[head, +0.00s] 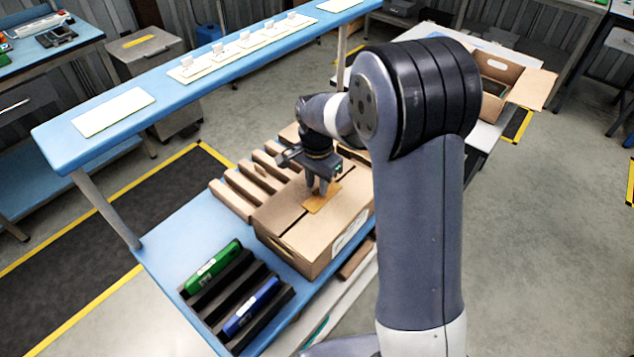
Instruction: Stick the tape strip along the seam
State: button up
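A closed brown carton (287,234) sits on the blue bench, turned at an angle to the bench edge. A dark seam line runs across its top, towards my gripper. A small orange-tan tape strip (322,203) lies at the carton's top, under my gripper's fingertips. My gripper (318,189) points down with its fingers close together, at or just above the strip. Whether the fingers pinch the strip or press on it is too small to tell.
A black rack (231,293) holds a green item (213,266) and a blue item (251,306) in front of the carton. Brown cardboard pieces (232,197) lie left of and behind it. A raised blue shelf (190,80) with white cards runs behind.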

notch_tip(320, 180, up, 16)
jog(key=p, duration=0.5)
jog(key=shift+r, duration=0.2)
dwell(0.4)
jog(key=shift+f+b, duration=2.75)
jog(key=shift+f, duration=1.95)
jog(key=shift+r, duration=0.1)
